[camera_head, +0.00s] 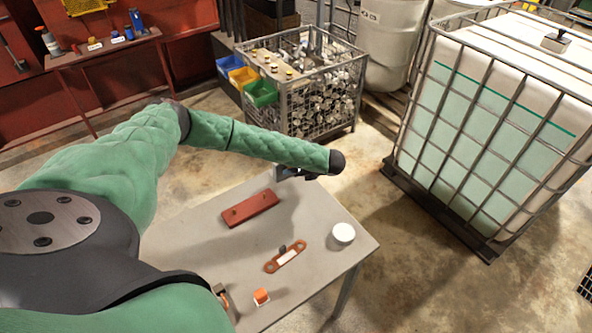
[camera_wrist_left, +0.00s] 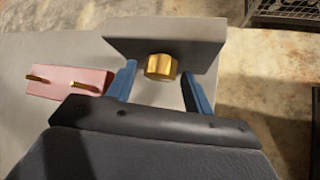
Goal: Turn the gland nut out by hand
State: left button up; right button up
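The brass gland nut (camera_wrist_left: 161,67) sits on the near face of a grey plate (camera_wrist_left: 185,45) in the left wrist view. My left gripper (camera_wrist_left: 158,72) is open, with one blue finger on each side of the nut and a visible gap on both sides. Whether the tips reach past the nut's front face, I cannot tell. In the head view my green left arm stretches over the table's far edge; its gripper and the nut are mostly hidden there. My right gripper is not in view.
On the grey table (camera_head: 190,235) lie a red block (camera_head: 250,208) with two brass pins, a white round lid (camera_head: 343,233), a copper-coloured link (camera_head: 287,256) and a small orange-and-white piece (camera_head: 261,296). A wire bin (camera_head: 320,112) stands behind; a caged tank (camera_head: 480,120) stands right.

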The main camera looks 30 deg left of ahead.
pick_arm(q)
jog(key=c, duration=0.8)
